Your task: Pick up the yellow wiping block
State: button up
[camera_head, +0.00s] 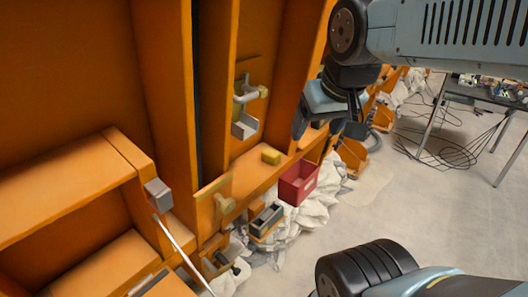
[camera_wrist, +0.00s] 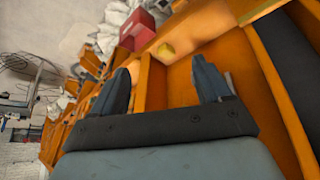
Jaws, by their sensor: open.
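The yellow wiping block (camera_head: 271,156) lies on an orange ledge in the middle of the head view. In the wrist view the yellow block (camera_wrist: 166,50) shows beyond the fingertips, a little right of centre near the top. My gripper (camera_head: 322,127) is open and empty, above and to the right of the block in the head view. In the wrist view the two dark fingers of my gripper (camera_wrist: 160,75) stand apart with nothing between them. The block is apart from both fingers.
A red bin (camera_head: 298,183) hangs beside the ledge, right of the block; it also shows in the wrist view (camera_wrist: 137,30). A grey metal bracket (camera_head: 244,125) is on the orange frame behind the block. A table (camera_head: 488,97) stands far right. Open floor lies right.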

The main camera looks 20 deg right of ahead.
dwell(0.4)
jog(key=n+g+y, duration=0.2)
jog(key=n+y, duration=0.1)
jog(key=n, duration=0.4)
send_near(271, 152)
jog(key=shift+x, duration=5.15)
jog(key=c, duration=1.1)
